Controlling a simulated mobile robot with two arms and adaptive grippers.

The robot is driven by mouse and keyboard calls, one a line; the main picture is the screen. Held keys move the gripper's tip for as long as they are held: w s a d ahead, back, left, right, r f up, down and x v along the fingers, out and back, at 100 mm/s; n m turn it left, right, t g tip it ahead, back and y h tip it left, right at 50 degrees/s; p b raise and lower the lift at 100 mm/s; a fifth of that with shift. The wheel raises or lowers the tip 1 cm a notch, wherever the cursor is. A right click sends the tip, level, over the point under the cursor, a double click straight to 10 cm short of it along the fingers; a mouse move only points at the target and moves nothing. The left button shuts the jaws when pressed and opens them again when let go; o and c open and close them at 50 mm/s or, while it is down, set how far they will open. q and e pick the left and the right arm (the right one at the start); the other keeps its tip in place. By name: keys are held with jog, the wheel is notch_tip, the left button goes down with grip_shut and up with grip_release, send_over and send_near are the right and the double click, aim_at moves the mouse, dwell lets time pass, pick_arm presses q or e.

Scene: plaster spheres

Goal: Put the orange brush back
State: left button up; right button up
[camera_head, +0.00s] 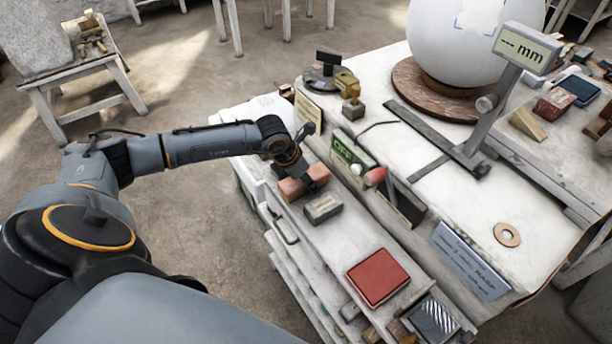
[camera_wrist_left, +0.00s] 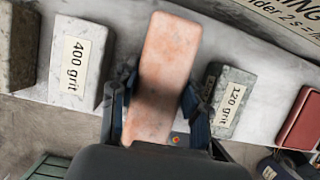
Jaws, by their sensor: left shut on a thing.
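An orange, worn, brick-shaped block (camera_head: 290,189) is between the fingers of my left gripper (camera_head: 308,178), over the narrow white ledge (camera_head: 350,234) at the table's left side. It also shows in the left wrist view (camera_wrist_left: 166,68), long and pale orange, with a finger on each side. My left gripper is shut on it. No bristles show, so I cannot tell that it is a brush. I cannot tell whether it touches the ledge. A grey block labelled "400 grit" (camera_wrist_left: 78,62) lies on one side of it, and one labelled "120 grit" (camera_wrist_left: 228,100) on the other.
A red pad (camera_head: 378,277) lies farther along the ledge. A green box (camera_head: 352,153) and a red knob (camera_head: 375,176) stand at the table edge beside the ledge. A gauge stand (camera_head: 470,157) and a large white sphere (camera_head: 462,45) are on the table. Bare ledge separates the grit block and red pad.

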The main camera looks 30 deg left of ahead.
pick_arm(q)
jog(key=shift+f, duration=0.2)
jog(key=o, duration=1)
jog(key=shift+r, duration=0.15)
jog(key=b+v, duration=0.3)
jog(key=v, duration=0.8)
jog(key=shift+s+r, duration=0.15)
jog(key=shift+r, duration=0.35)
